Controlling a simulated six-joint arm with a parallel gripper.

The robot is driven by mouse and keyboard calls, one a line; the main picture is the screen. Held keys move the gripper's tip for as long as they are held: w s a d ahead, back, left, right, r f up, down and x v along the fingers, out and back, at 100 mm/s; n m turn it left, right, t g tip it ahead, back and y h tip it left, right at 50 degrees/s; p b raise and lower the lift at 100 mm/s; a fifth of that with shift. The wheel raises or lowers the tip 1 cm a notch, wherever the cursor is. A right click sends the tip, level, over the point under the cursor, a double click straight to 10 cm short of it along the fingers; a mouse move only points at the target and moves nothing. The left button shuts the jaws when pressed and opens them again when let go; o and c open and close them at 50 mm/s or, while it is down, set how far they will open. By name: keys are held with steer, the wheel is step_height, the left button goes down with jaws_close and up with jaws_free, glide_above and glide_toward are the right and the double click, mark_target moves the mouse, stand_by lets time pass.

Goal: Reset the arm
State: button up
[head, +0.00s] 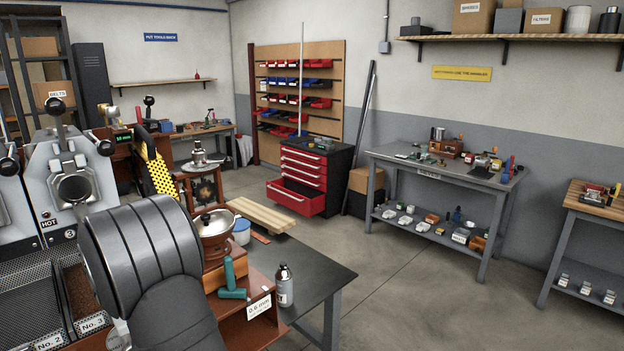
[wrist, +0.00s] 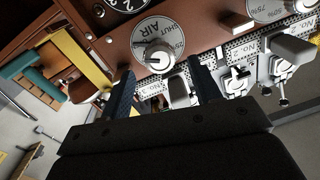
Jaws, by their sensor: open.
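In the wrist view my gripper (wrist: 162,82) is open, its two dark fingers spread apart with nothing held between them. A white air knob (wrist: 159,54) on a round dial, marked "SHUT" and "AIR", is on a brown panel just beyond the fingertips. I cannot tell whether a finger touches the panel or the metal fittings beside it. In the head view a thick dark grey link of my arm fills the lower left foreground. My gripper cannot be made out there.
Metal levers (wrist: 288,58) crowd the right of the wrist view; a yellow bar (wrist: 84,50) is at left.

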steer(key=s+d+m, duration=0.3)
steer(key=s+d, duration=0.5)
steer(key=shift+d+m, duration=0.3)
steer(key=shift+m, duration=0.1)
stand_by(0.5)
